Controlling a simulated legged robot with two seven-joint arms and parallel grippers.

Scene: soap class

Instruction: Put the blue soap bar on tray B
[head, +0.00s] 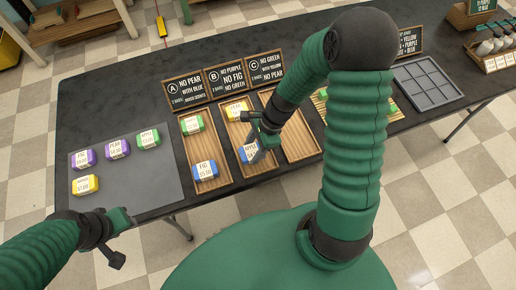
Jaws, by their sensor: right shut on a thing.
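The blue soap bar (246,153) with a white label is at the front part of tray B (233,181), the middle wooden tray. My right gripper (262,148) is shut on it and partly covers it. Whether the bar touches the tray is hard to tell. A yellow bar (236,108) lies at the back of tray B. My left gripper (117,240) is off the table's front edge at the lower left, apart from all soaps; its finger gap is unclear.
Tray A (196,146) holds a green bar (192,124) and another blue bar (205,170). Tray C (301,146) looks empty. A grey mat (138,187) at left carries several bars. Chalkboard signs (226,77) stand behind the trays. A grey compartment tray (426,83) is at right.

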